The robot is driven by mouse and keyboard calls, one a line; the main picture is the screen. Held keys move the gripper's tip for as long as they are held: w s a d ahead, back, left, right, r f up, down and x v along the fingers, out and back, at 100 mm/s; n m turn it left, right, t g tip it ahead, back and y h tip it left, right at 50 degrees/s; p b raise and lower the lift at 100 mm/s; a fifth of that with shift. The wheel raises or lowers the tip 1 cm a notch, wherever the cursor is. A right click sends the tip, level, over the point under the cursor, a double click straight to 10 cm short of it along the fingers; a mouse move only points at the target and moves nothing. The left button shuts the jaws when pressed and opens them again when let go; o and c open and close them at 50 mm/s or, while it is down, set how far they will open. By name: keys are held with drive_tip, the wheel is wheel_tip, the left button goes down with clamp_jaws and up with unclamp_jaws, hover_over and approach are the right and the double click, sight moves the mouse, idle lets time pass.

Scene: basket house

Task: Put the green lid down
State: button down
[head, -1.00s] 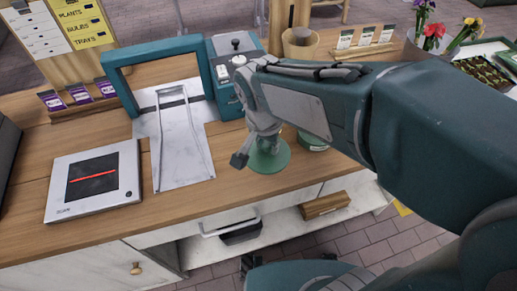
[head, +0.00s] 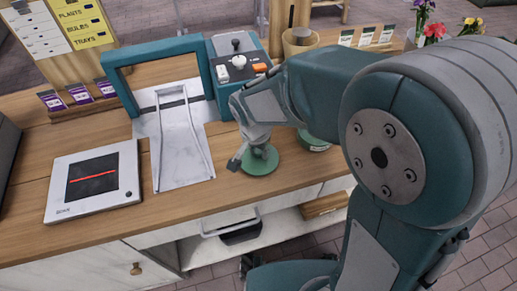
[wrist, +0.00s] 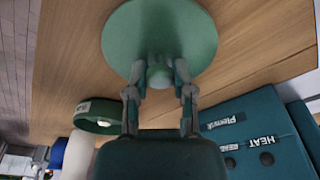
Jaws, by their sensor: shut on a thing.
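The green lid (head: 261,161) is a round disc with a knob, over the wooden counter near its front edge. My gripper (head: 254,153) is above it, and its fingers are partly hidden in the head view. In the wrist view my gripper (wrist: 159,82) is shut on the knob of the lid (wrist: 150,22), one finger on each side. The disc lies flat or nearly flat. I cannot tell if it touches the counter. A green round container (head: 314,143) with a label stands right of the lid; it also shows in the wrist view (wrist: 90,123).
A teal machine (head: 228,88) with a frame and metal chute stands behind left. A white device with a red line (head: 92,182) lies at the left. Bare counter (head: 222,186) lies left of the lid. The front edge and an open shelf are close below.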

sight(255, 162)
drive_tip(key=shift+f, duration=0.1)
drive_tip(key=shift+c, duration=2.4)
unclamp_jaws()
wheel_tip(255, 162, up, 12)
drive_tip(key=s, duration=0.2)
drive_tip(key=s+d+r+n+t, duration=0.2)
drive_tip(key=s+d, duration=0.3)
drive_tip(key=d, duration=0.3)
drive_tip(key=s+d+r+n+t, duration=0.2)
drive_tip(key=s+d+n, duration=0.1)
drive_tip(key=s+d, duration=0.3)
drive_tip(key=shift+s+d+r+y, duration=0.25)
drive_tip(key=shift+d+r+y, duration=0.15)
drive_tip(key=shift+d, duration=0.5)
